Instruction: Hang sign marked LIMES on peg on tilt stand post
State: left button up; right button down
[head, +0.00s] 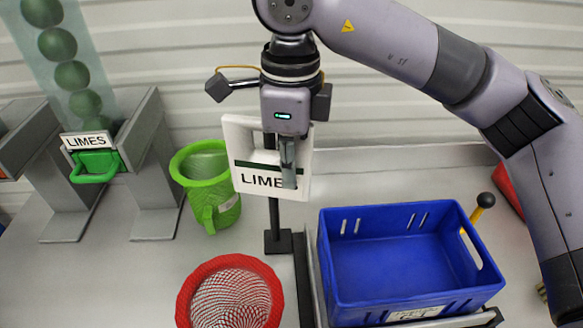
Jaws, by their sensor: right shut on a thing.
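The LIMES sign (245,182) is a white plate with a dark green stripe, black letters and a cut-out near its top. My right gripper (288,180) comes down from above and is shut on the sign, with a finger in front of the last letters. The sign hangs almost upright, slightly tilted, in front of the dark tilt stand post (274,218). The sign and my gripper hide the upper post, and I cannot see the peg or tell whether the sign touches it. My left gripper is not in view.
A blue crate (345,262) stands on the tilt stand at the right, with a black-knobbed lever (485,201) beside it. A green mesh basket (221,206) is left of the post. A red-rimmed net (190,296) is in front. A grey chute with a green handle (95,174) is at left.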

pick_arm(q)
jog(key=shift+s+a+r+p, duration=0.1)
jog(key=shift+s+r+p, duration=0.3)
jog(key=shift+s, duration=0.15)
pick_arm(e)
jog(key=w+f, duration=0.2)
jog(key=w, duration=0.4)
jog(key=shift+r, duration=0.1)
dwell(0.6)
jog(key=c, duration=1.6)
grip_release()
